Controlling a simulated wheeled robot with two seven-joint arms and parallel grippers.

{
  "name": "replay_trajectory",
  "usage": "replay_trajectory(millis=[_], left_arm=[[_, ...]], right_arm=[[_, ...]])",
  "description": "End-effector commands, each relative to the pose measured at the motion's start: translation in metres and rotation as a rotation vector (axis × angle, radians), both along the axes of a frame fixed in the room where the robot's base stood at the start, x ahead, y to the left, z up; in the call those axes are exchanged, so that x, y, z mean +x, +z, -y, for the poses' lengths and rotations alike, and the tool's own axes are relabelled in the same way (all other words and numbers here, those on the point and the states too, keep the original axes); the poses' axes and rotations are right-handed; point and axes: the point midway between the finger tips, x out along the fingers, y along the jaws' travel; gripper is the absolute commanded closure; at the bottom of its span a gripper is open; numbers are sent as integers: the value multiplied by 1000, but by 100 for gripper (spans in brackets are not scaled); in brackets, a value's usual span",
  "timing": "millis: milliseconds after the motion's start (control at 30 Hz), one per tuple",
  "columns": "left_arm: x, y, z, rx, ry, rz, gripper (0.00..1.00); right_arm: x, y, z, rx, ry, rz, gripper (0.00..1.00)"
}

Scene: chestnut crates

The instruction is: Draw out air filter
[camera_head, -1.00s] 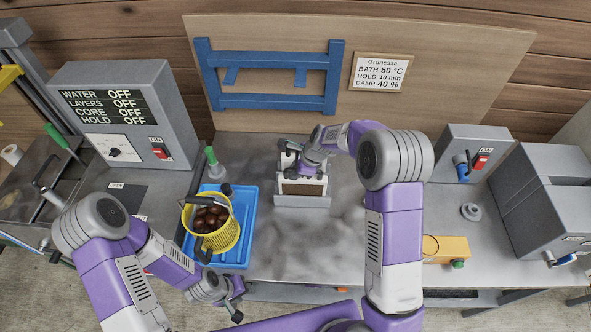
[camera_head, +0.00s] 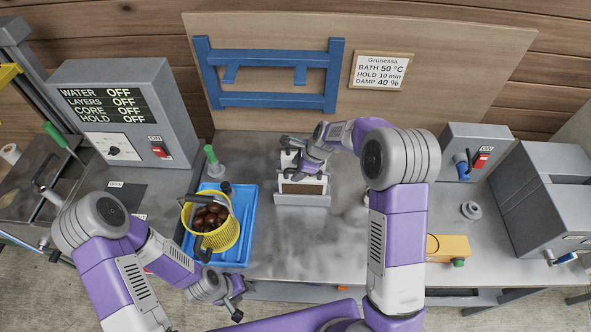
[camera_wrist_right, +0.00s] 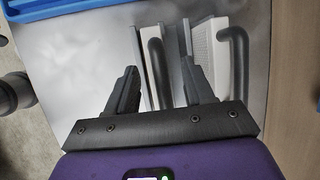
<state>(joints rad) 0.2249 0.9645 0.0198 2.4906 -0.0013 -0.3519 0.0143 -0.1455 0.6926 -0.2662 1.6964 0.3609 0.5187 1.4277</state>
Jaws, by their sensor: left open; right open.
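A pale upright slotted unit (camera_head: 302,199) with a brownish front face stands on the grey bench; I take it to hold the air filter. My right gripper (camera_head: 296,153) is open over its top and hides part of it. In the right wrist view, the open fingers (camera_wrist_right: 160,88) straddle a dark curved handle (camera_wrist_right: 157,65) beside a thin white panel; contact cannot be told. A second dark handle (camera_wrist_right: 238,62) lies right of the fingers, next to a white block (camera_wrist_right: 208,48). My left gripper (camera_head: 231,298) is open and empty near the bench's front edge.
A blue tray (camera_head: 243,259) holds a yellow basket (camera_head: 232,234) of chestnuts, left of the unit. A green-topped bottle (camera_head: 212,160) stands behind it. A yellow block (camera_head: 447,247) and a switch box (camera_head: 465,143) are at right. The bench in front of the unit is clear.

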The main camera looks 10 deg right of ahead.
Motion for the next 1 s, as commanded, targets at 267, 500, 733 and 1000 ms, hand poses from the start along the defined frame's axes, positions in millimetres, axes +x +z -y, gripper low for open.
replay_trajectory(millis=[267,500,733,1000], left_arm=[[0,6,0,0,0,0,57],[0,6,0,0,0,0,57],[0,6,0,0,0,0,57],[0,6,0,0,0,0,57]], right_arm=[[-12,42,15,-1,0,3,48],[-15,50,18,0,-1,0,48],[-15,50,18,0,0,1,48],[-15,50,18,0,0,1,48]])
